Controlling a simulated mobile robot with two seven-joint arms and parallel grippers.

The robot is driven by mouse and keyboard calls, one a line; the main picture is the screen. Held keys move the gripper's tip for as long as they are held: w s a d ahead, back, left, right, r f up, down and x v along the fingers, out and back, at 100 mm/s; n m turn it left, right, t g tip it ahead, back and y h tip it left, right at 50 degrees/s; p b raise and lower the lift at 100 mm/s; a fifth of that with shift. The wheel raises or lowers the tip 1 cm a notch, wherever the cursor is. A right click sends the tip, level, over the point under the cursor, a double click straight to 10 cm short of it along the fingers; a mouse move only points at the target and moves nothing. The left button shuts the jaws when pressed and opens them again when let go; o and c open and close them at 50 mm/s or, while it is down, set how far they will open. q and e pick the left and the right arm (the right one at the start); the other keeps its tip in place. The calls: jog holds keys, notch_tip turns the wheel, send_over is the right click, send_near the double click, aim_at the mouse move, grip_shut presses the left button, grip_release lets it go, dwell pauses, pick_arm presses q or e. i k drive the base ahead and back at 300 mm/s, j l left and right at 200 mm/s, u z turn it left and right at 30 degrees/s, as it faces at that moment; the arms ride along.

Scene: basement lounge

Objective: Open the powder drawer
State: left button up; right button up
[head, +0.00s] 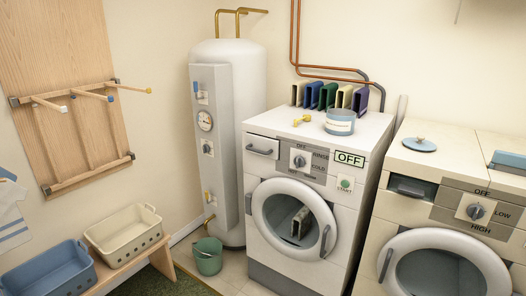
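The washing machine (270,222) stands in the middle, with a round door (328,224) at its front. Its powder drawer (261,148) is at the top left of the front panel and has a grey bar handle. The drawer looks shut, flush with the panel. Neither of my grippers is in view.
A second machine (413,216) stands close on the right. A white boiler (229,95) is behind left. A green bucket (208,262) stands on the floor. A bench with a cream basket (124,238) and a blue basket (45,275) is at left.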

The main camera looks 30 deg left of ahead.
aim_at(261, 145)
jog(key=i+j, duration=0.15)
jog(key=j, duration=0.3)
jog(key=i+j+u, duration=0.15)
jog(key=j, duration=0.25)
jog(key=i+j, duration=0.15)
jog(key=j, duration=0.3)
jog(key=i+j+u, duration=0.15)
jog(key=j, duration=0.25)
jog(key=i+j, duration=0.25)
jog(key=j, duration=0.15)
jog(key=u, duration=0.05)
